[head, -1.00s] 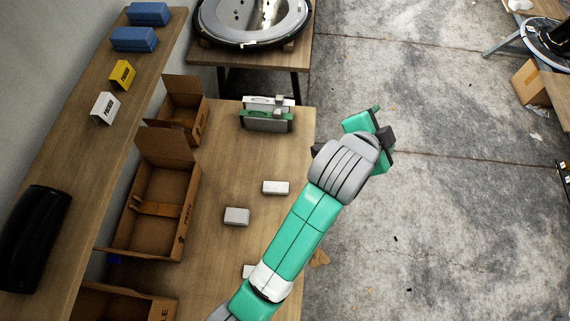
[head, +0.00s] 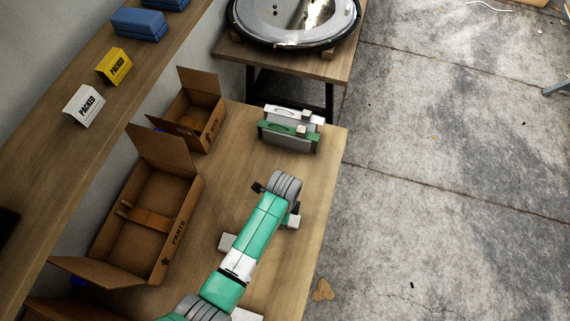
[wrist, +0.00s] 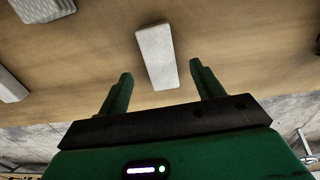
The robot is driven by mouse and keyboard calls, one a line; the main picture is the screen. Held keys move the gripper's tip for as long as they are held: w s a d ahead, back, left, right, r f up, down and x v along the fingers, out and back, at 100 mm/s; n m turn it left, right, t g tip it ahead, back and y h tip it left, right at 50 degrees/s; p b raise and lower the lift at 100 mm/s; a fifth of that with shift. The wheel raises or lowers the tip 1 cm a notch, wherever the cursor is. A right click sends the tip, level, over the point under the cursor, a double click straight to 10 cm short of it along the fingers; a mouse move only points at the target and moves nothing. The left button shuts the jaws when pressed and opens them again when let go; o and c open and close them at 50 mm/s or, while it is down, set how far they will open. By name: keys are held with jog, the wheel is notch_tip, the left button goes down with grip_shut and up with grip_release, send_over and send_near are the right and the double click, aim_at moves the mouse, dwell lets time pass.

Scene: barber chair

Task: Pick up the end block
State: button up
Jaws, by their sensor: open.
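Several plain white blocks lie on the wooden workbench. In the head view one block (head: 292,222) shows beside my wrist, a second (head: 227,242) shows to the left of my arm, and a third (head: 246,314) is partly cut off at the bottom. I cannot tell which is the end block. In the wrist view a white block (wrist: 157,57) lies just ahead of my gripper (wrist: 161,70), roughly in line with the gap between its two green fingers. The fingers are open and hold nothing. In the head view my arm hides most of the gripper.
A green-and-grey fixture (head: 289,133) stands at the bench's far end. Open cardboard boxes (head: 165,262) (head: 212,132) line the left side. A shelf (head: 60,165) carries yellow and white "PACKED" signs (head: 114,66) (head: 84,105). The bench's right edge drops to bare floor.

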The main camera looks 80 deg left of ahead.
notch_tip(320, 180, down, 5)
jog(key=shift+w+b, duration=0.1)
jog(key=shift+b, duration=0.55)
jog(key=c, duration=1)
jog(key=shift+c, duration=0.2)
jog(key=shift+r, duration=0.15)
jog(key=r, duration=0.2)
jog(key=r+p, duration=0.1)
jog(key=shift+d+r, duration=0.2)
jog(key=shift+r, duration=0.15)
jog(key=s+d, duration=0.3)
jog(key=d, duration=0.1)
jog(key=s+d+p, duration=0.1)
jog(key=s+d, duration=0.2)
jog(key=d, duration=0.1)
jog(key=s+d+r+p, duration=0.1)
jog(key=s+d, duration=0.2)
jog(key=d, duration=0.1)
jog(key=shift+s+d, duration=0.15)
jog(key=shift+d, duration=0.25)
